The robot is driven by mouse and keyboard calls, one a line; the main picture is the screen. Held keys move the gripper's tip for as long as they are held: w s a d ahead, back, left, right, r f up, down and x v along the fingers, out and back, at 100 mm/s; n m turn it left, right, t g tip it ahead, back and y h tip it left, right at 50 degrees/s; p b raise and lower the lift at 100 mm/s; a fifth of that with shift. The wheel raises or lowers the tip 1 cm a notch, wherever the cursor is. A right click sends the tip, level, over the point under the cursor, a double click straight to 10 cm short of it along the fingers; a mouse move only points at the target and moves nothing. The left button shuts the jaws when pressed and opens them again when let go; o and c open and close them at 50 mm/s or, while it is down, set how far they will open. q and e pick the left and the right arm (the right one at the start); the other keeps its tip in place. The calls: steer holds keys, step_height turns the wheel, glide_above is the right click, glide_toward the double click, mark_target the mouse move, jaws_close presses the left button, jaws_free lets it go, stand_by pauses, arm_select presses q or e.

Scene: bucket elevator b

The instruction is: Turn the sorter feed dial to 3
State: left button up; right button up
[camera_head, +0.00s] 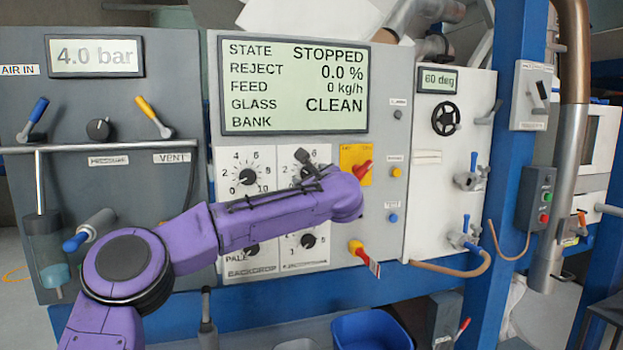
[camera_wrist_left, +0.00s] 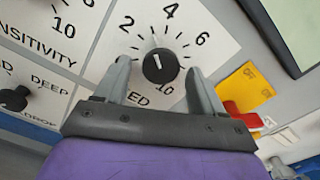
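The sorter feed dial (camera_wrist_left: 160,66) is a round black knob on a white numbered plate, with "ED" of its label showing in the left wrist view. Its white mark points up and slightly left, between 2 and 4, about at 3. My left gripper (camera_wrist_left: 159,68) is open, with one finger on each side of the knob and visible gaps to it. My right gripper is not in view.
A red switch on a yellow plate (camera_head: 356,162) sits close right of the feed dial. Other dials, such as the sensitivity dial (camera_head: 247,177), are left and below. The display (camera_head: 294,85) above reads STOPPED, feed 0 kg/h. A red-yellow handle (camera_head: 364,255) sticks out lower right.

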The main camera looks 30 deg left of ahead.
arm_select(q)
steer(key=shift+s, duration=0.1)
steer(key=b+v, duration=0.4)
steer(key=v, duration=0.6)
steer(key=shift+d, duration=0.15)
steer(key=shift+s, duration=0.1)
